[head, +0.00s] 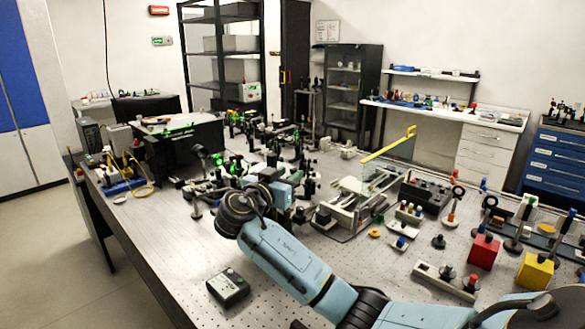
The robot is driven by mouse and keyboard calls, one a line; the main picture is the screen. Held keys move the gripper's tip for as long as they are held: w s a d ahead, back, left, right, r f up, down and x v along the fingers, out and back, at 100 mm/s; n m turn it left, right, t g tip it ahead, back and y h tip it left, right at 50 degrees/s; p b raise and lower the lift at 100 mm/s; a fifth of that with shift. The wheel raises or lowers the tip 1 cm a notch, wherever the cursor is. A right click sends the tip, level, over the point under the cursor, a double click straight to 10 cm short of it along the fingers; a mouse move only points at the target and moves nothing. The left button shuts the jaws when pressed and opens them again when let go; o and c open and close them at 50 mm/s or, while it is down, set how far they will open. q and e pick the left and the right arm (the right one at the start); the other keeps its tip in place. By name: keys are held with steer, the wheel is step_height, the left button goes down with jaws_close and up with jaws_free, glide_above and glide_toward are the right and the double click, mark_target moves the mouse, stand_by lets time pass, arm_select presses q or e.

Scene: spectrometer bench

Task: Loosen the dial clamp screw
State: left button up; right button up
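My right arm comes in from the lower right and bends at the dark wrist joint. My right gripper (291,178) is at the near side of a crowd of dark optical parts in the middle of the bench. Its fingers are small and blend into the dark parts behind, so I cannot tell whether they are open or touch anything. The dial clamp screw cannot be made out; it is too small or hidden behind my wrist and gripper. Dark instrument parts (205,186) stand left of the gripper. My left gripper is not in view.
The perforated metal bench (165,240) is clear at the front left. A black button box (228,287) lies before my forearm. A framed apparatus with a yellow bar (389,146) stands right of the gripper. Red (484,250) and yellow (535,270) blocks and several posts stand at right.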

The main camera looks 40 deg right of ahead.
mark_target(292, 172)
steer(key=shift+x, duration=1.7)
jaws_close()
